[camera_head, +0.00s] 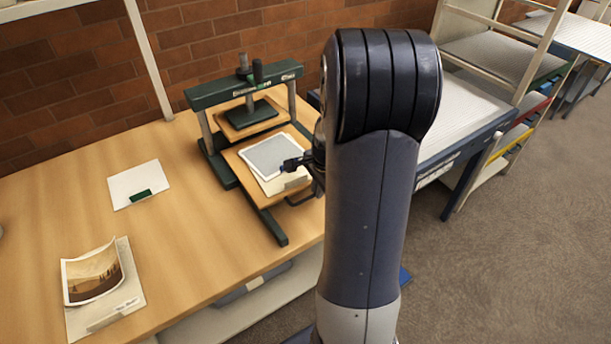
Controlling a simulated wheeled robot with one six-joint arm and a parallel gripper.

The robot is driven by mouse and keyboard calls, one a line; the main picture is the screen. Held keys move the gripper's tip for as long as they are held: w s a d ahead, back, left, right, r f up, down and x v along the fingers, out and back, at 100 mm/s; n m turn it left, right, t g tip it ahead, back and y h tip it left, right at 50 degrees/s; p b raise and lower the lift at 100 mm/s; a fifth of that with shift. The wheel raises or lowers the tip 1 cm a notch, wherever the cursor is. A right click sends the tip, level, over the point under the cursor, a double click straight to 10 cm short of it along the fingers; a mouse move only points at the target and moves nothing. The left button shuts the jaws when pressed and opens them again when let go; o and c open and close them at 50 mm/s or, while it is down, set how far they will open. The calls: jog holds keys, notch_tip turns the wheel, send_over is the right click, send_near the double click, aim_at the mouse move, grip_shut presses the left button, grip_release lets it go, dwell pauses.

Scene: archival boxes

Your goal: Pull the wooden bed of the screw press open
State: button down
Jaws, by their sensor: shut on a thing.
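The screw press (243,88) has a dark green frame and stands on the wooden table near the brick wall. Its wooden bed (252,183) extends forward from under the frame, with a grey sheet and white papers (270,158) lying on it. A dark handle (302,199) shows at the bed's front right edge.
A white folder with a green label (138,186) lies left of the press. A photograph on a folder (94,275) lies at the front left. Shelving with a grey top (470,118) stands to the right. Carpeted floor (500,250) is clear at the right.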

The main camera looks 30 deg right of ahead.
jog(key=s, duration=0.7)
jog(key=shift+d, duration=0.15)
jog(key=c, duration=1.5)
grip_release()
jog(key=r, duration=0.3)
jog(key=s+r, duration=0.1)
jog(key=r, duration=0.3)
jog(key=s+r, duration=0.1)
jog(key=r, duration=0.2)
jog(key=shift+r+p, duration=0.3)
jog(key=shift+r, duration=0.05)
jog(key=shift+f, duration=0.1)
